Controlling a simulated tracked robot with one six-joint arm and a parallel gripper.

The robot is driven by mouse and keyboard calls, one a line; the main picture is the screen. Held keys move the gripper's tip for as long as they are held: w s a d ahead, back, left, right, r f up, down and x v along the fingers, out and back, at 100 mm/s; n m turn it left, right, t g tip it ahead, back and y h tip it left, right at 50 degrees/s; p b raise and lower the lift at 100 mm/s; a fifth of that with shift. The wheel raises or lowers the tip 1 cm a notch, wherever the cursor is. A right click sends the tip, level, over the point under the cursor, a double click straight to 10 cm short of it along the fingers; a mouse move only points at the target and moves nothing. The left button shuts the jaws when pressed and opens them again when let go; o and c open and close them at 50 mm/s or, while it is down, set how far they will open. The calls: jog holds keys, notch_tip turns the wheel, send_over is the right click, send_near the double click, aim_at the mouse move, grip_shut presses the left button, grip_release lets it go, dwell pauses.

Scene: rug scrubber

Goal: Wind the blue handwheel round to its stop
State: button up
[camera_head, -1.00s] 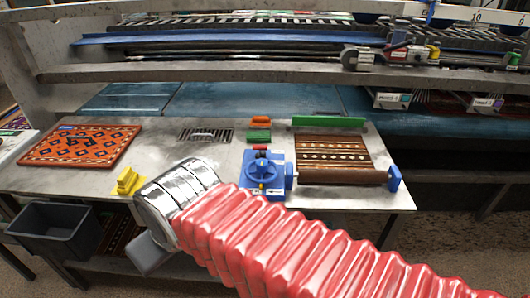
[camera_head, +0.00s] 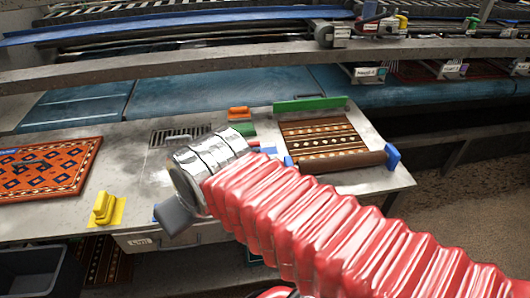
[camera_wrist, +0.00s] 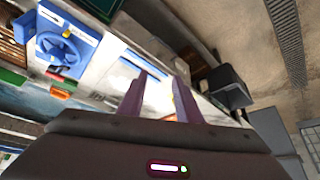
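The blue handwheel (camera_wrist: 57,48) shows in the wrist view at the upper left, on its blue housing (camera_wrist: 84,36). A small yellow part sits near its rim. In the head view my arm hides the wheel; only a bit of blue shows beside my wrist. My gripper (camera_wrist: 160,76) is open and empty in the wrist view, its two fingers apart and to the right of the wheel, not touching it. In the head view a grey part of my gripper (camera_head: 174,215) is near the front edge of the metal table (camera_head: 140,185).
A striped rug (camera_head: 322,137) lies at the brown roller (camera_head: 342,162) on the right. A green bar (camera_head: 310,104) stands behind it. An orange patterned rug (camera_head: 45,168), a yellow block (camera_head: 106,208) and a drain grate (camera_head: 178,134) are left. A grey bin (camera_head: 35,272) stands below.

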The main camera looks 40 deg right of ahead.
jog(key=shift+w+d, duration=0.1)
jog(key=shift+o, duration=0.5)
jog(key=o, duration=0.3)
jog(key=shift+w+d+r, duration=0.2)
jog(key=shift+w, duration=0.05)
jog(key=shift+o, duration=0.4)
jog(key=w+d+r+n+g, duration=0.2)
jog(key=w+d+r+n, duration=0.1)
jog(key=w+d+n, duration=0.2)
jog(key=shift+d+r+g, duration=0.25)
jog(key=shift+d+g, duration=0.05)
jog(key=shift+d, duration=0.35)
jog(key=w+d+n+g+y, duration=0.2)
jog(key=d+n, duration=0.5)
jog(key=d, duration=0.6)
jog(key=w+d+f+n+g+y, duration=0.1)
jog(key=w+d+n+y, duration=0.1)
jog(key=d+n, duration=0.6)
jog(key=w+d, duration=0.1)
jog(key=d, duration=0.5)
jog(key=shift+w+f+g+y, duration=0.3)
jog(key=shift+w+g, duration=0.05)
jog(key=shift+g, duration=0.05)
